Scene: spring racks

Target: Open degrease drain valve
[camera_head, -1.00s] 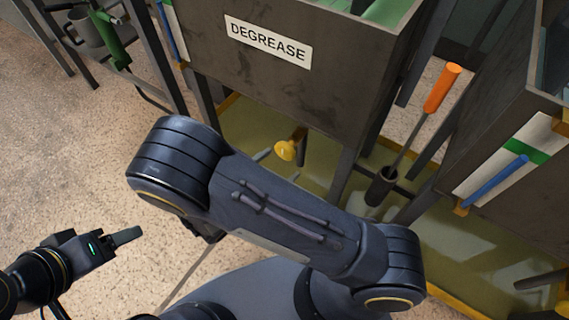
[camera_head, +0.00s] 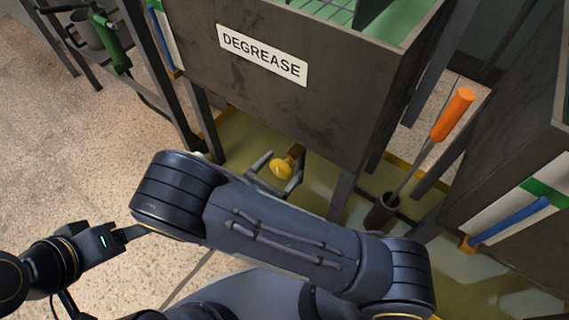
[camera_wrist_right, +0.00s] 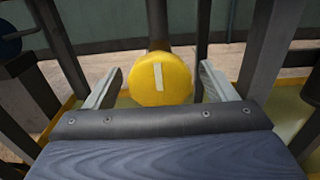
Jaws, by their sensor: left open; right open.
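The degrease tank (camera_head: 310,100) is a dark box with a white DEGREASE label. Under it is the yellow drain valve knob (camera_head: 281,169), on a short yellow fitting. In the right wrist view the round knob (camera_wrist_right: 160,78) faces me, with a pale upright mark on it. My right gripper (camera_head: 277,172) is open, with one finger on each side of the knob; in the wrist view both fingers (camera_wrist_right: 160,85) show gaps to it. My left gripper (camera_head: 132,234) is at the lower left, away from the tank, its fingertips partly hidden behind my right arm.
An orange-handled brush (camera_head: 452,115) stands in a dark holder (camera_head: 382,212) right of the valve. Another tank (camera_head: 520,140) with a blue bar is at the right. Tank legs flank the valve. Open floor (camera_head: 60,150) lies at the left.

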